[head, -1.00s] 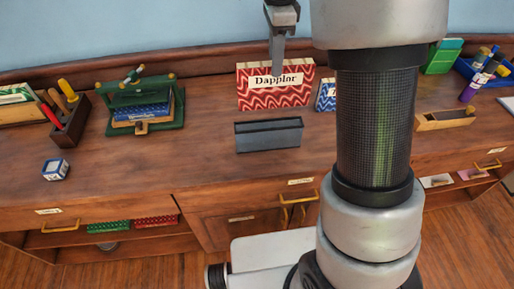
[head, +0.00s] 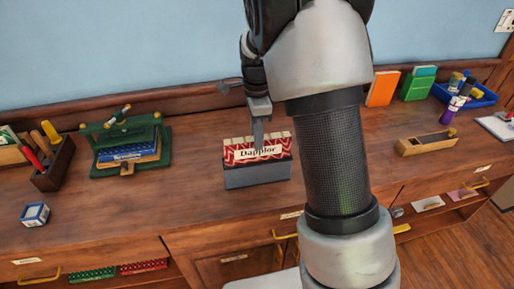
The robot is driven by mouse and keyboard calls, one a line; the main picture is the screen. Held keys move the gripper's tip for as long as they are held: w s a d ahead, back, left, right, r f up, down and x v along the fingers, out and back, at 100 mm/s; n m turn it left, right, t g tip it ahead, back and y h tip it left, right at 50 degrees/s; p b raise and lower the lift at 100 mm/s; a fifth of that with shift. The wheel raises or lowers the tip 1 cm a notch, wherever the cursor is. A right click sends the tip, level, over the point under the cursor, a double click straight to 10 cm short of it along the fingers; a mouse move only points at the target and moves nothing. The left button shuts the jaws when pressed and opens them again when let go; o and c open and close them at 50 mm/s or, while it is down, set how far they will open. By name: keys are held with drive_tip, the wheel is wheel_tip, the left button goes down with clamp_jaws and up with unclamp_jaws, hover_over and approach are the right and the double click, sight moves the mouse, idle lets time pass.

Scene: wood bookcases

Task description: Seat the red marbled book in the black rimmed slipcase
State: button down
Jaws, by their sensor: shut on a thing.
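The red marbled book (head: 279,147), with a white label reading "Dapplor", stands upright with its lower part inside the slipcase (head: 258,176). The slipcase looks dark grey with a dark rim and sits on the wooden desk top. Only the book's upper part shows above the rim; how deep it reaches inside is hidden. My gripper (head: 258,143) comes down from above and is shut on the book at its top middle, its finger covering part of the label. The far finger is hidden behind the book.
A green press (head: 123,135) holding a blue book stands left, near a dark tool holder (head: 51,172) and a small blue-white cube (head: 35,214). A wooden box (head: 428,144) and blue tray (head: 466,95) are right. The desk in front of the slipcase is clear; my arm hides some desk.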

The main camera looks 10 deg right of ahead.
sight(257, 155)
drive_tip(key=shift+f, duration=2.1)
drive_tip(key=shift+f+b, duration=0.15)
drive_tip(key=shift+b, duration=0.15)
drive_tip(key=c, duration=1.5)
unclamp_jaws()
